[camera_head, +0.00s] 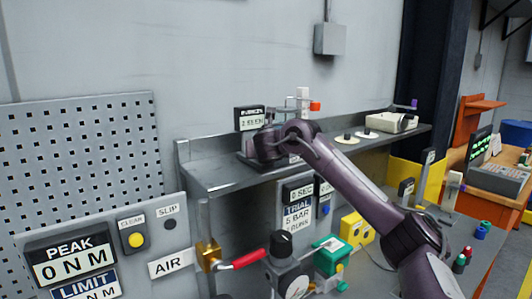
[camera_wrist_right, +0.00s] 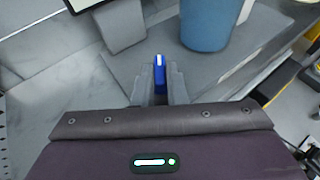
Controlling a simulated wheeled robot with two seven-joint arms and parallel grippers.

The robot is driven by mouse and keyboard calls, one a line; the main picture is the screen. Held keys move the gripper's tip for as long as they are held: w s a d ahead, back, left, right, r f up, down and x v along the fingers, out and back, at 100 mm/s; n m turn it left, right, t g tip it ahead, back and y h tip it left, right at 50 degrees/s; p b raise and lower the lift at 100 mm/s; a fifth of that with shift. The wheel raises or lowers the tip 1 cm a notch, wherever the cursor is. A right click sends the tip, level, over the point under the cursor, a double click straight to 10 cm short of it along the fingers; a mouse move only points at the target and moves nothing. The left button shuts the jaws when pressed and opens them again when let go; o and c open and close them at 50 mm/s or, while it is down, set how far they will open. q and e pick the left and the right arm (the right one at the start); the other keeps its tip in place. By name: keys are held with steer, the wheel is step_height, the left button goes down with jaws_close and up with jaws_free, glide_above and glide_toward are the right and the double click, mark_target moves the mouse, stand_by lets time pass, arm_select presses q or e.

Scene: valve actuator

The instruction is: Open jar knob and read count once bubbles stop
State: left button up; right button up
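My right gripper (camera_head: 262,149) reaches over the grey shelf (camera_head: 222,178) in the head view, and my own wrist hides what lies under it. In the right wrist view its two fingers (camera_wrist_right: 161,82) stand on either side of a small upright blue knob (camera_wrist_right: 159,62), with no clear gap, so they look shut on it. A blue-grey round vessel (camera_wrist_right: 208,25), perhaps the jar, stands just beyond the fingers to the right. I see no bubbles. A small black display with a white label (camera_head: 250,118) stands behind the gripper; its text is too small to read surely. My left gripper is not in view.
Beyond the gripper, a white post with a red-orange part (camera_head: 314,106) and pale discs (camera_head: 347,138) stand on the shelf. Below are a gauge (camera_head: 294,286), a red-handled valve (camera_head: 242,261), and a PEAK panel (camera_head: 75,262). A pegboard (camera_head: 90,145) is at the left.

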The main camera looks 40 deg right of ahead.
jaws_close()
steer(key=shift+a+r+p, duration=0.1)
steer(key=shift+p, duration=0.35)
steer(key=m+g+h+p, duration=0.1)
steer(key=p, duration=0.1)
steer(key=m+g+h+p, duration=0.1)
steer(key=m+g+p, duration=0.1)
steer(key=p, duration=0.1)
steer(key=w+m+g+h+p, duration=0.1)
steer(key=m+g+p, duration=0.1)
steer(key=shift+a+r+h, duration=0.2)
steer(key=shift+a+h, duration=0.15)
steer(key=shift+h, duration=0.05)
steer(key=shift+w+f+m+g+h+p, duration=0.15)
steer(key=shift+m+g+h+p, duration=0.15)
steer(key=shift+m+g+p, duration=0.55)
steer(key=shift+w+f+m+g+h, duration=0.1)
steer(key=shift+w+m+g+h, duration=0.1)
steer(key=shift+m+g, duration=0.8)
steer(key=shift+w+m+g+h, duration=0.1)
steer(key=shift+w+m+g, duration=0.05)
steer(key=shift+m+g, duration=1.1)
steer(key=shift+g, duration=0.2)
steer(key=o, duration=0.6)
jaws_free()
steer(key=shift+a, duration=0.1)
